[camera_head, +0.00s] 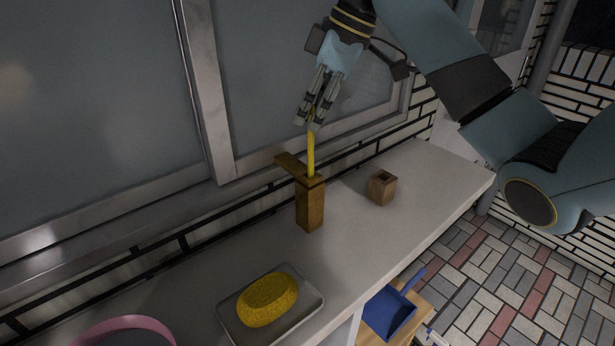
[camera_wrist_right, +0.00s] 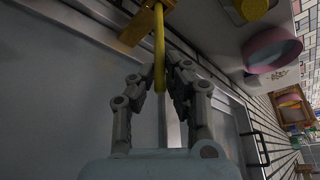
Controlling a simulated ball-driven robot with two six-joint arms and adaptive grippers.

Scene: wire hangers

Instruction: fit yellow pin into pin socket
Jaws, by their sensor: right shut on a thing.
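My right gripper (camera_head: 314,114) is shut on the yellow pin (camera_head: 311,155), gripping its upper part. The pin stands nearly upright, and its lower end meets the top of a brown wooden post (camera_head: 310,208) with a side arm. I cannot tell whether the pin's end is inside the post or only against it. A small wooden block (camera_head: 381,188) with a square hole stands to the right, apart from the pin. My left gripper is out of view.
A grey tray (camera_head: 231,318) holding a yellow sponge (camera_head: 267,299) lies at the front of the white counter (camera_head: 345,238). A pink rim (camera_head: 122,324) shows at bottom left. A window frame stands close behind the post. A blue dustpan (camera_head: 388,312) is below the counter's edge.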

